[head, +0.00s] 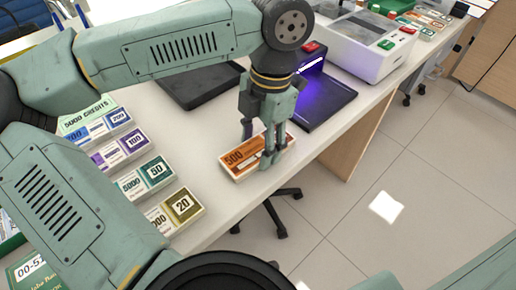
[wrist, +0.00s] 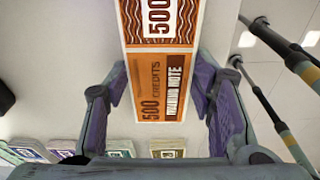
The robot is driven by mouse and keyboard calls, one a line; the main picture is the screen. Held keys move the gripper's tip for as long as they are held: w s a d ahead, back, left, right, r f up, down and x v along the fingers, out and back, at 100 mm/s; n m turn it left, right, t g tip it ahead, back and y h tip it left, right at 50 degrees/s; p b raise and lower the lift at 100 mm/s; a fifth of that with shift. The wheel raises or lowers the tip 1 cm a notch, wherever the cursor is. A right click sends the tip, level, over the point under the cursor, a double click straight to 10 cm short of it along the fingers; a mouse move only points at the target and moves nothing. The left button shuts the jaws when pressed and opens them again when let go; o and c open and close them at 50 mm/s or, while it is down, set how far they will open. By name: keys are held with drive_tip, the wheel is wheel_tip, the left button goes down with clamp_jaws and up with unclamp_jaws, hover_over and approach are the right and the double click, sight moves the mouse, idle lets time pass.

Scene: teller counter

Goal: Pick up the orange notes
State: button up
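The orange notes (head: 241,158), a banded stack marked 500, lie flat on the white counter near its front edge. My gripper (head: 258,150) points down over the stack's right part, one finger on the far side and one on the near side. In the wrist view the orange notes (wrist: 158,85) run between the spread fingers of my gripper (wrist: 161,82). Part of the stack is hidden behind the near finger.
Several other note stacks stand in a row at left, the nearest being the olive 20 stack (head: 175,212). A dark tray (head: 200,85) lies behind. A black pad with a purple-lit device (head: 325,100) and a white machine (head: 365,45) stand at right. The counter drops to the floor in front.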

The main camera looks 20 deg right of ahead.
drive_tip(key=c, duration=0.6)
